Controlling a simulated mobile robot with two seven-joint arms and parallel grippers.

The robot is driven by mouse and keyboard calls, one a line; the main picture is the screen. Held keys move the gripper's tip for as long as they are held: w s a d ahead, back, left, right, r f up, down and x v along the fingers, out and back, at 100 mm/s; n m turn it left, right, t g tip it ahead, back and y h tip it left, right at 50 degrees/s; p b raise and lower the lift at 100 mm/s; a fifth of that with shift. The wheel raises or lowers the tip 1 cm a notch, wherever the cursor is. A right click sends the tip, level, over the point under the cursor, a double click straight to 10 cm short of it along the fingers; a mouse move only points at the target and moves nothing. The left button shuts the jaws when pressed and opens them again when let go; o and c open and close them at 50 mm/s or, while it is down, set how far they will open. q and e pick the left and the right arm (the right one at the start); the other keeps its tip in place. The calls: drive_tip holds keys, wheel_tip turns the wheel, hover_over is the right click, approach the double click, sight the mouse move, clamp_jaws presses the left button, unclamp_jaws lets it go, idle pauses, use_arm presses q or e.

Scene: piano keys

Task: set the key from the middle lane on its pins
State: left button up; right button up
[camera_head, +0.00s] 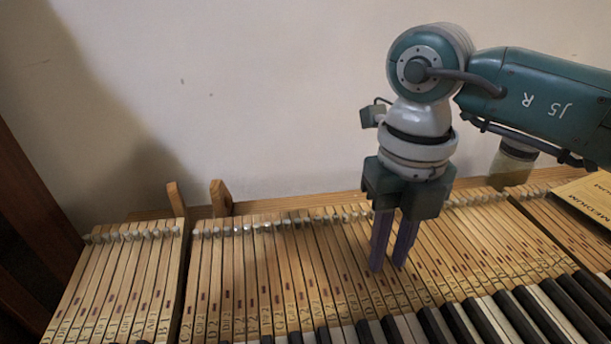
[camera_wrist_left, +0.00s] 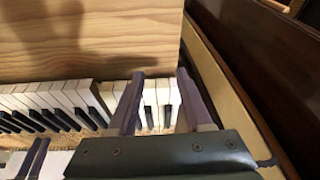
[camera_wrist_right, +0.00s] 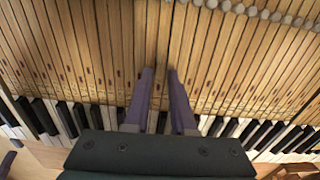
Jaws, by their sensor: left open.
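My right gripper (camera_head: 391,266) points down over the row of wooden key levers (camera_head: 240,270), just behind the black and white key fronts. In the right wrist view its two purple fingers (camera_wrist_right: 161,76) are a short gap apart, with wooden key levers below and between them. I cannot tell whether they grip one. I cannot make out which key belongs to the middle lane.
A row of pale round pin tops (camera_head: 245,228) runs along the back of the levers. Two short wooden posts (camera_head: 220,197) stand behind them. A dark wooden side panel (camera_wrist_left: 265,75) borders the left wrist view.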

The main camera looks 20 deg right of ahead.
drive_tip(key=shift+r+p, duration=1.1)
drive_tip(key=shift+r, duration=0.05)
use_arm(q)
wheel_tip(320, 180, up, 2)
drive_tip(key=shift+r, duration=0.1)
use_arm(e)
drive_tip(key=shift+o, duration=0.3)
drive_tip(key=o, duration=0.5)
drive_tip(key=shift+r, duration=0.1)
use_arm(q)
wheel_tip(320, 180, up, 4)
drive_tip(key=p, duration=0.4)
drive_tip(key=shift+r, duration=0.25)
use_arm(e)
wheel_tip(320, 180, up, 5)
drive_tip(key=shift+f, duration=0.1)
